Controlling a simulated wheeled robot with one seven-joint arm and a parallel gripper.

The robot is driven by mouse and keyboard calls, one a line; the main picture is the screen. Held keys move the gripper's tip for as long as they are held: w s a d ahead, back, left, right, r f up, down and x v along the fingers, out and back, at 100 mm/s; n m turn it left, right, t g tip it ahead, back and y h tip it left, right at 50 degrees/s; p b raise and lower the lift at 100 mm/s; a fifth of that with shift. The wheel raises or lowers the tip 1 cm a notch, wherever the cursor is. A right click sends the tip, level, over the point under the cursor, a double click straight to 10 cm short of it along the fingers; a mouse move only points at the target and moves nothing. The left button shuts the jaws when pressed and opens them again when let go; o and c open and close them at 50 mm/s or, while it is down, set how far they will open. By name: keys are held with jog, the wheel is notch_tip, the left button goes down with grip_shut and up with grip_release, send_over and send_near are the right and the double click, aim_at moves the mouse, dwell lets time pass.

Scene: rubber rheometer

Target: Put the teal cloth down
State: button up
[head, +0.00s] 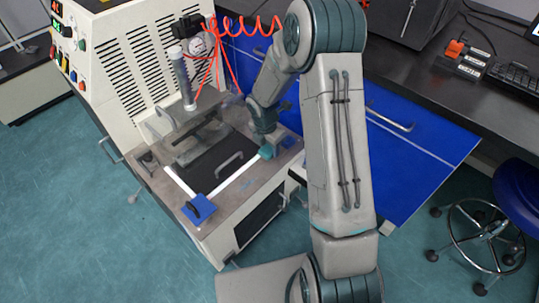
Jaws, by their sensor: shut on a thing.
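The teal cloth (267,152) is a small teal patch at the lower end of my arm. It is over the right side of the machine's worktop (232,196), by the end of a white strip. My gripper (266,146) is shut on the cloth. The fingers are small and partly hidden by my wrist. I cannot tell whether the cloth touches the worktop.
A blue block with a dark handle (199,209) sits at the worktop's front left corner. A dark plate with a grey handle (228,165) lies mid-worktop. The press column (182,78) and red coiled hose (240,27) rise behind. Blue cabinets (410,150) stand right.

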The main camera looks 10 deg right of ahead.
aim_at(269, 149)
jog(key=shift+f+b, duration=0.7)
jog(key=shift+f, duration=1.2)
jog(key=shift+f, duration=0.1)
jog(key=shift+f, duration=0.15)
jog(key=o, duration=1)
